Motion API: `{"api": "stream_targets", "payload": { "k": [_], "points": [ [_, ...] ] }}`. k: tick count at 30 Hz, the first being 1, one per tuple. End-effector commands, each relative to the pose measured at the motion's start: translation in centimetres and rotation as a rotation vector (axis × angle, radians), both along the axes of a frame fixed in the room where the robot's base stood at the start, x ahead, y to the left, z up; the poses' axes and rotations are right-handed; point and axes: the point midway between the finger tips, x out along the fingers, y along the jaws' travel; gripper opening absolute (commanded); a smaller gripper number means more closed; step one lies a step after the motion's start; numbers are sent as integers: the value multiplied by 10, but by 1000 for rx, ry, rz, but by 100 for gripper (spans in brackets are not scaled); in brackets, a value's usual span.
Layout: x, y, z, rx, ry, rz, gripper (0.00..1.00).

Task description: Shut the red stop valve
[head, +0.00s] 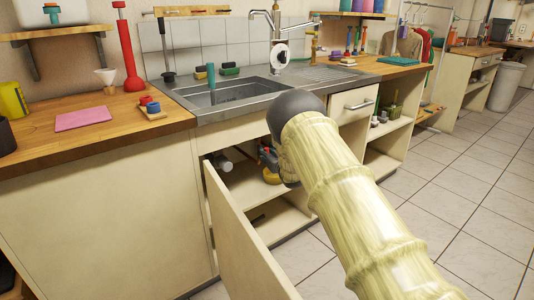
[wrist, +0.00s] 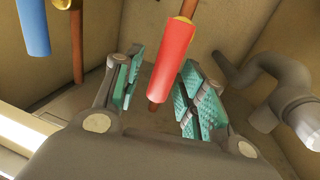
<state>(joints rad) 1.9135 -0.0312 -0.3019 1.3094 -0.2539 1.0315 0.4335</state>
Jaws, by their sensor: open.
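The red stop valve shows in the wrist view as a red handle sleeve (wrist: 173,52) with copper-coloured metal at both ends. It slants down between the two fingers of my gripper (wrist: 160,95). A blue handle sleeve (wrist: 33,27) hangs at the upper left, clear of the fingers. In the head view my arm reaches into the open cabinet under the sink and hides most of the gripper.
A grey drain pipe (wrist: 285,85) bends close on the right of the fingers. A copper pipe (wrist: 77,45) stands at the left. The cabinet door (head: 245,240) is swung open left of my arm. The sink (head: 235,92) is above.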

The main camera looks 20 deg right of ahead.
Motion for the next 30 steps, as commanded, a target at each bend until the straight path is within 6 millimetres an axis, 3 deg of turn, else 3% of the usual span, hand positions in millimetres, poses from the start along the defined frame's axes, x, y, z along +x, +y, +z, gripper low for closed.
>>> {"api": "stream_targets", "payload": {
  "k": [7,14,30],
  "points": [
    [0,0,0,0,0,0,41],
    [0,0,0,0,0,0,0],
    [-1,3,-1,-82,-32,-1,0]
  ]
}}
